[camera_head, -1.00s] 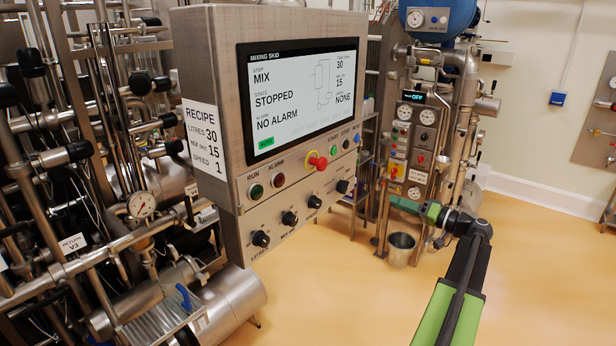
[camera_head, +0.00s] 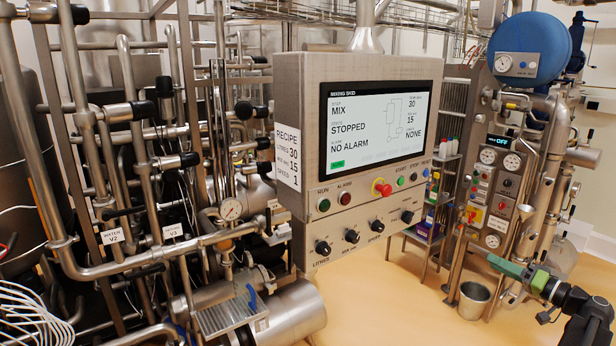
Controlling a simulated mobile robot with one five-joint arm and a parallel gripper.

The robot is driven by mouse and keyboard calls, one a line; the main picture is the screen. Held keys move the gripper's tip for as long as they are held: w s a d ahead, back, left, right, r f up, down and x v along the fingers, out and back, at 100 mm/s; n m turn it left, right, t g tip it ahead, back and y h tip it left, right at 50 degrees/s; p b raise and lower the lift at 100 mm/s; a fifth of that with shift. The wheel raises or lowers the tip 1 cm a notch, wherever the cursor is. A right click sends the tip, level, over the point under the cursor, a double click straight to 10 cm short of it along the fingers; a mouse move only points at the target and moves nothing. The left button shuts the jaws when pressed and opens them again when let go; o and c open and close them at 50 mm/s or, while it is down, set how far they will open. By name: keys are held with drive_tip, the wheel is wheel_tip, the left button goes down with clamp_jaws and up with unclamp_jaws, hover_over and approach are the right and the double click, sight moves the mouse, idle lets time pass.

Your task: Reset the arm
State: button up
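My arm enters at the lower right, with black links. My gripper (camera_head: 497,262) is the green end pointing left, in front of the lower part of the gauge panel and above the metal bucket. Its fingers are too small and overlapped to tell whether they are open or shut. The grey control box (camera_head: 312,220) hangs in the middle. Its screen (camera_head: 380,118) reads MIX, STOPPED, NO ALARM, with 30 and 15 at the right. The gripper is apart from the box, to its lower right.
A metal bucket (camera_head: 473,300) stands on the floor under the gripper. A gauge panel (camera_head: 497,190) and a blue tank (camera_head: 530,50) are behind it. Pipes and valves (camera_head: 140,160) crowd the left. A shelf (camera_head: 435,200) stands behind the box. The floor in front is clear.

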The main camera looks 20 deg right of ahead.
drive_tip(key=w+a+f+n+g+y+b, duration=0.1)
drive_tip(key=w+a+f+g, duration=0.35)
drive_tip(key=a, duration=0.65)
drive_tip(key=w+a+f+n+g+y, duration=0.1)
drive_tip(key=w+a+f+g, duration=0.1)
drive_tip(key=w+a+f, duration=0.7)
drive_tip(key=w+a+f+n+g+y+b, duration=0.1)
drive_tip(key=w+a+f+g, duration=0.2)
drive_tip(key=a, duration=1.1)
drive_tip(key=s+a+f+n+g+h, duration=0.1)
drive_tip(key=s+a+f+g+h, duration=0.1)
drive_tip(key=a, duration=0.6)
drive_tip(key=s+a+f+n+g+h+b, duration=0.1)
drive_tip(key=s+a+f+g+h, duration=0.2)
drive_tip(key=a, duration=0.6)
drive_tip(key=s+a+f+n+g+h, duration=0.1)
drive_tip(key=s+a+f+g+h, duration=0.1)
drive_tip(key=a+f, duration=0.3)
drive_tip(key=s+a+g, duration=0.1)
drive_tip(key=a, duration=0.3)
drive_tip(key=shift+a+f+h, duration=0.25)
drive_tip(key=shift+f+h, duration=0.05)
drive_tip(key=shift+f, duration=0.05)
drive_tip(key=shift+s+d, duration=0.1)
